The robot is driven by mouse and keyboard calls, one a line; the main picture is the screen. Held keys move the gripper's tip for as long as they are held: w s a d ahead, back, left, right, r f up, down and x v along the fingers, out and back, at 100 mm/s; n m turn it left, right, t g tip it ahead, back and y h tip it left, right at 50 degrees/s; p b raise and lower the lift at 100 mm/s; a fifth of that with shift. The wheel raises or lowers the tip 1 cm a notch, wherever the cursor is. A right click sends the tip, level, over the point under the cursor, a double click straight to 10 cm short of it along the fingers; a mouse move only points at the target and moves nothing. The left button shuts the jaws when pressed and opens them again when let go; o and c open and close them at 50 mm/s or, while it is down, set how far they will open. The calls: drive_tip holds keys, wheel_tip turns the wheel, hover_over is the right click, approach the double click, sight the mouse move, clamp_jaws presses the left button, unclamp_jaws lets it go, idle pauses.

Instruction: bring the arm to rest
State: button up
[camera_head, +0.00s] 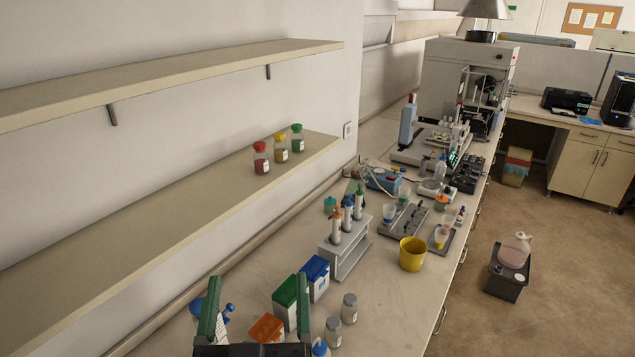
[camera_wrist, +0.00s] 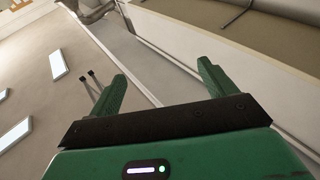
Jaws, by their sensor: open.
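My gripper (camera_head: 256,305) shows at the bottom of the head view, with its two green fingers upright and apart. In the wrist view my gripper (camera_wrist: 160,88) is also open, with nothing between its fingers. Behind the fingers, the wrist view shows the wall, part of a shelf (camera_wrist: 235,30) and ceiling lamps (camera_wrist: 59,63). In the head view my gripper overlaps the near end of the bench (camera_head: 385,300). I cannot tell its exact height above the bench.
Near my gripper are a green box (camera_head: 285,302), a blue box (camera_head: 315,277), an orange-topped box (camera_head: 267,328) and grey-lidded jars (camera_head: 349,307). A pipette rack (camera_head: 345,258) and yellow bucket (camera_head: 412,254) stand beyond. A shelf (camera_head: 190,207) runs along the left wall.

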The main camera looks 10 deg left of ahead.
drive_tip(key=s+d+r+m+t+h+b, duration=0.1)
drive_tip(key=s+d+r+t+h, duration=0.1)
drive_tip(key=s+d+r, duration=0.35)
drive_tip(key=s+d+r+m+t+h+b, duration=0.2)
drive_tip(key=d+r+h, duration=0.1)
drive_tip(key=d+r, duration=0.45)
wheel_tip(320, 180, up, 17)
drive_tip(key=a+p, duration=0.1)
drive_tip(key=p, duration=1.5)
drive_tip(key=shift+y, duration=0.3)
